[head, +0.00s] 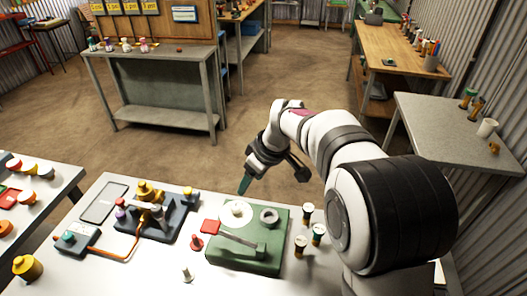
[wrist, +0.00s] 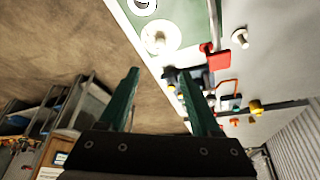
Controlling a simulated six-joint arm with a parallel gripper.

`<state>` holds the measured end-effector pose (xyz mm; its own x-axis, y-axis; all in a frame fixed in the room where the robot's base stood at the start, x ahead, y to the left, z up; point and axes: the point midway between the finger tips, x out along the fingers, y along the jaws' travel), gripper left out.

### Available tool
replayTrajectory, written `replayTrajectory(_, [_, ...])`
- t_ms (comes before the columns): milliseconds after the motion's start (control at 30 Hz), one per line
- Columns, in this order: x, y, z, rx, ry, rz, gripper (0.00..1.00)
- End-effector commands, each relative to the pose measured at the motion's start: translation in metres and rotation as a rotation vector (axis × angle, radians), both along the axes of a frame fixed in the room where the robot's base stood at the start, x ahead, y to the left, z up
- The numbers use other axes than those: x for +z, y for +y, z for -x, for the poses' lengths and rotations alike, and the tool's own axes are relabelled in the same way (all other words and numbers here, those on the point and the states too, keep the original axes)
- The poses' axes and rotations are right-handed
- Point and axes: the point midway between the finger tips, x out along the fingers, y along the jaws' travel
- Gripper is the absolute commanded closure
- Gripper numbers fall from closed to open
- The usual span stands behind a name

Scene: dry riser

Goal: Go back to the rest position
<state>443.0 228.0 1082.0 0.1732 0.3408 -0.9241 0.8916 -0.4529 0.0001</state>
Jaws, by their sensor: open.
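My gripper (wrist: 158,78) is open and empty, its two green fingers apart in the wrist view. In the head view my gripper (head: 245,185) hangs at the far edge of the white table (head: 150,276), above and behind the green plate (head: 232,258). The plate carries a white disc (head: 236,213), a grey ring (head: 268,216) and a grey lever (head: 242,239). In the wrist view the white disc (wrist: 160,38) lies beyond the fingertips, apart from them. From the head view I cannot tell the gap between fingertips and table.
A dark fixture with yellow knobs (head: 150,192) stands left of the plate, near a red block (head: 210,226). A white peg (head: 187,274) stands in front. Behind the table is open floor (head: 270,75).

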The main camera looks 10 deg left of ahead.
Motion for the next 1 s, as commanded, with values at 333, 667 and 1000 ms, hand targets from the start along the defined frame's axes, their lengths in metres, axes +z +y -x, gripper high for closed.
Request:
replayTrajectory(333, [0.048,-0.124,0.139,-0.706,0.290,-0.002,0.35])
replayTrajectory(667, [0.018,-0.193,0.312,-1.506,0.548,0.026,0.35])
replayTrajectory(1000, [0.016,-0.194,0.315,-1.525,0.555,0.027,0.35])
